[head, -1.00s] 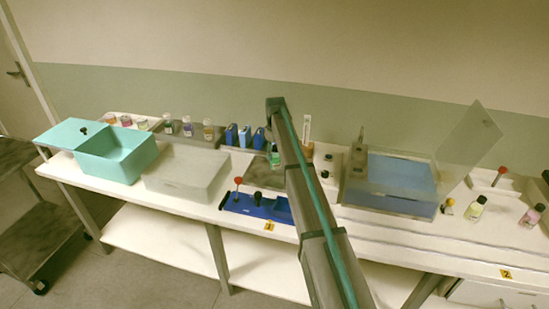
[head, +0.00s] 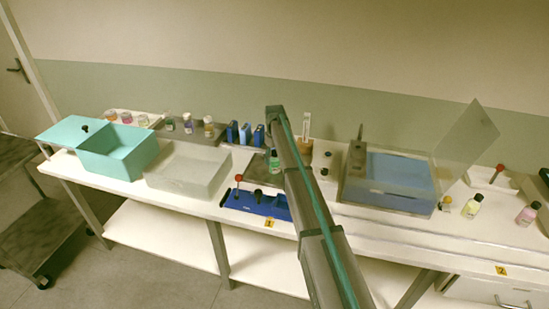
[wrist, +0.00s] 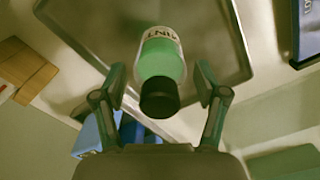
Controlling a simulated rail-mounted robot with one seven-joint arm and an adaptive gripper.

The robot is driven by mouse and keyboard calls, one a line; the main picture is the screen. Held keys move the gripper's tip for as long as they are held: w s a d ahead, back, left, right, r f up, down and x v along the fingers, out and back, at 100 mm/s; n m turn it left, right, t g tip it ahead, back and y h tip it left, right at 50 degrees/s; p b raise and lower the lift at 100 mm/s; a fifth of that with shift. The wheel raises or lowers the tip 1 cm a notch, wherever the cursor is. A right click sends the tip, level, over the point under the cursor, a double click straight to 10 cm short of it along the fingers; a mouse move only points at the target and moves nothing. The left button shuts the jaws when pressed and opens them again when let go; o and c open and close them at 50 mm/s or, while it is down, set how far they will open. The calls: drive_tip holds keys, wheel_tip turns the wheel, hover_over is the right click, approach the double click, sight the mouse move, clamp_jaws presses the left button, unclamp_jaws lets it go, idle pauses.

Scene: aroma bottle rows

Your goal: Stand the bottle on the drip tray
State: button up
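The green mint bottle (wrist: 162,62), with a black cap and a pale label, is between the fingers of my gripper (wrist: 160,85) in the wrist view. A gap shows on each side of it, so the gripper is open around the bottle. The grey drip tray (wrist: 215,40) lies beneath it, and the bottle appears to stand on it, though its base is hidden. In the head view the bottle (head: 274,160) is just left of my arm, over the dark tray (head: 263,174). My gripper is hidden behind the arm there.
A blue holder (head: 256,204) with a red-knobbed lever stands in front of the tray. Blue boxes (head: 245,133) are behind it.

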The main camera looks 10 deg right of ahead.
idle(0.3)
wheel_tip(320, 180, up, 12)
drive_tip(key=b, duration=0.4)
drive_tip(key=shift+r, duration=0.15)
